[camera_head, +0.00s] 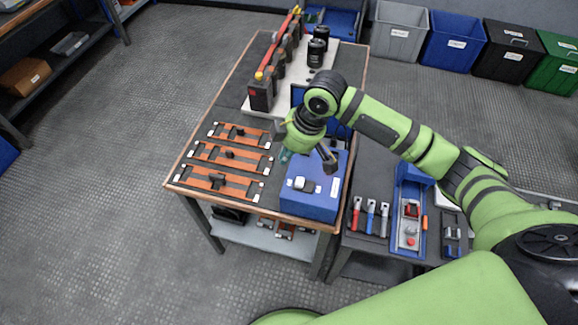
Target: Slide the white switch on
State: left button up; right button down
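A blue box (312,205) stands at the near right corner of the table (262,205). On its top is a small white switch (300,184) with a dark part beside it, and a small white label to its right. Which position the switch is in is too small to tell. My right gripper (306,156) hangs over the far part of the box, behind the switch and apart from it. Its fingers look spread, with nothing seen between them. My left gripper is not in view.
Several orange panels with dark handles (215,182) lie left of the box. Dark units with a red bar (277,62) stand farther back. A side table holds red and blue tools (371,216) and a blue tray (397,246). Bins (454,42) line the back.

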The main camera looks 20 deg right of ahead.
aim_at(298, 182)
jog(key=f+p, duration=0.1)
jog(key=f, duration=0.3)
jog(key=f+p, duration=0.2)
jog(key=f, duration=0.2)
jog(key=shift+s+d+f, duration=0.2)
jog(key=shift+f, duration=0.15)
jog(key=shift+s+d, duration=0.2)
jog(key=shift+f, duration=0.1)
jog(key=shift+w, duration=0.1)
jog(key=shift+s+d+p, duration=0.7)
jog(key=shift+d+p, duration=0.25)
jog(key=shift+p, duration=0.1)
jog(key=shift+s+d, duration=0.15)
jog(key=shift+d, duration=0.05)
jog(key=shift+a, duration=0.1)
